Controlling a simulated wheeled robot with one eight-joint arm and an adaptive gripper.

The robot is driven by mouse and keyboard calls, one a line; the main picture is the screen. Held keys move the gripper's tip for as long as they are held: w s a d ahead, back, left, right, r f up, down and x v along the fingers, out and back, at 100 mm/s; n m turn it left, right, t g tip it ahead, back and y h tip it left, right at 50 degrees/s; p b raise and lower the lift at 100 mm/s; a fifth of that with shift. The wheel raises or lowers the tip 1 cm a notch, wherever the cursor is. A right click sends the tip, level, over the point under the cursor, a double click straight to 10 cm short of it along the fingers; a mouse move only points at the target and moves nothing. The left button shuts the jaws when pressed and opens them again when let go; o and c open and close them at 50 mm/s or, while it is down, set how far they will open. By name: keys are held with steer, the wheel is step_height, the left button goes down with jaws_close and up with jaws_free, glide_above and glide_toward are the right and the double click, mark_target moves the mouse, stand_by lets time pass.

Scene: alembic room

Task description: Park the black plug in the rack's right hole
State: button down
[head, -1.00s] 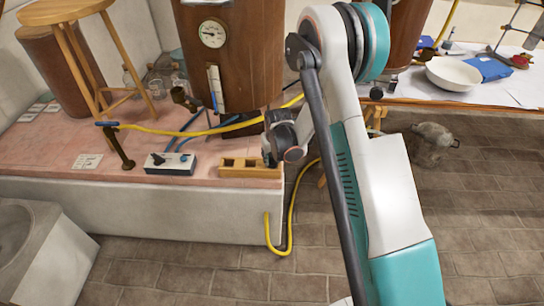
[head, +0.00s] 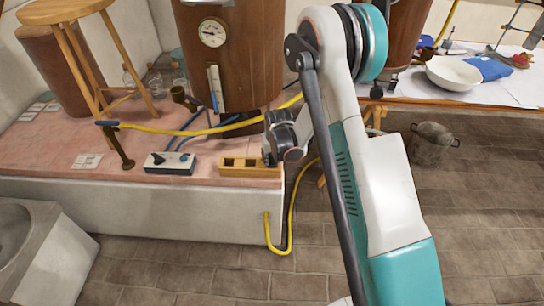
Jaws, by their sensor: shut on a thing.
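The rack is a light wooden block (head: 236,173) with square dark holes on its top, lying at the front right edge of the pink-topped bench. My gripper (head: 269,156) points down at the rack's right end and hides the right hole. The gripper is shut on the black plug, which is mostly hidden by the fingers and wrist. I cannot tell whether the plug is inside the hole or above it. The left part of the rack is uncovered.
A copper-brown boiler (head: 235,60) with a gauge stands behind. A yellow hose (head: 180,131) crosses the bench; another hangs over its edge. A pot (head: 432,146) is at right.

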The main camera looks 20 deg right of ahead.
steer(key=shift+f, duration=0.15)
steer(key=c, duration=1.1)
jaws_free()
steer(key=shift+r, duration=0.2)
steer(key=shift+r+p, duration=1.7)
steer(key=shift+r, duration=1.6)
